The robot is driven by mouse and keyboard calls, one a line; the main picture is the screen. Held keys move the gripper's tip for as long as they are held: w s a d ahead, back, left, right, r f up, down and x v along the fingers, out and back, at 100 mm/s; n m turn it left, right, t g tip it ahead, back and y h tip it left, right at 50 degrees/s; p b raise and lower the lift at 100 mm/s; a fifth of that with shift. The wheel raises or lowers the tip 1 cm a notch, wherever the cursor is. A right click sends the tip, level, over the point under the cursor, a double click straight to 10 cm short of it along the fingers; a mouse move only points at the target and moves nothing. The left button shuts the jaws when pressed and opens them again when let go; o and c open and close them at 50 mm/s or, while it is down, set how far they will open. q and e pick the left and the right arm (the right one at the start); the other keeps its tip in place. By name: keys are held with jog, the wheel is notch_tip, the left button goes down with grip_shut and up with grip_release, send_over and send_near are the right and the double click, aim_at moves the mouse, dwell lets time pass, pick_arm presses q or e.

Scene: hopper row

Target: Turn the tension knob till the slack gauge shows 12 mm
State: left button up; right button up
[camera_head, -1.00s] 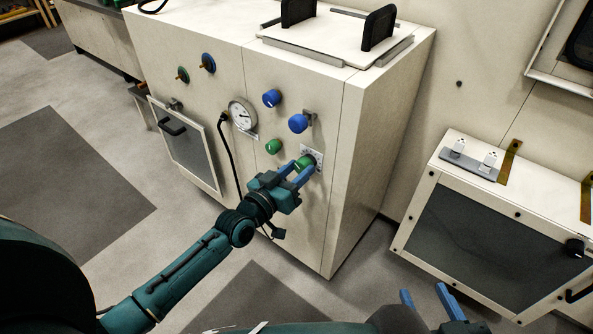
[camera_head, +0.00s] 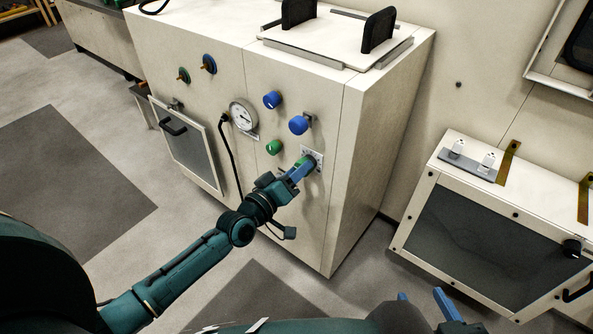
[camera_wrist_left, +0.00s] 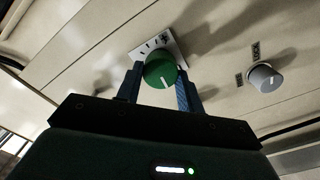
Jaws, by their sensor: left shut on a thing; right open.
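A green knob (camera_head: 301,161) sits on a small marked plate (camera_head: 318,155) at the lower right of the cabinet front. My left gripper (camera_head: 301,170) is shut on this knob, with its blue fingers on either side. In the left wrist view the green knob (camera_wrist_left: 160,72) has a white pointer line and stands before a white plate with dark ticks (camera_wrist_left: 170,42). I cannot read a label naming it the tension knob. A round white dial gauge (camera_head: 243,115) is on the cabinet front; its reading is too small to tell. My right gripper (camera_head: 422,295) is open and empty at the bottom edge.
Two blue knobs (camera_head: 272,99) and another green knob (camera_head: 274,147) are near the held one. A dark cable (camera_head: 229,145) hangs from beside the gauge. A low box with a dark panel (camera_head: 490,240) stands at right. Floor before the cabinet is clear.

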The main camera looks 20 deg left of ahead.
pick_arm(q)
jog(key=shift+n, duration=0.5)
jog(key=o, duration=0.8)
jog(key=shift+o, duration=1)
pick_arm(e)
jog(key=shift+r, duration=0.1)
jog(key=shift+w, duration=0.1)
pick_arm(q)
jog(key=p+v, duration=0.2)
jog(key=v, duration=1.1)
pick_arm(e)
jog(key=shift+s+d+r+m, duration=0.2)
jog(key=shift+d+r+m, duration=0.05)
jog(key=shift+r, duration=0.3)
jog(key=shift+s+d+r+m, duration=0.15)
jog(key=shift+d+r+m, duration=0.1)
jog(key=shift+r, duration=0.25)
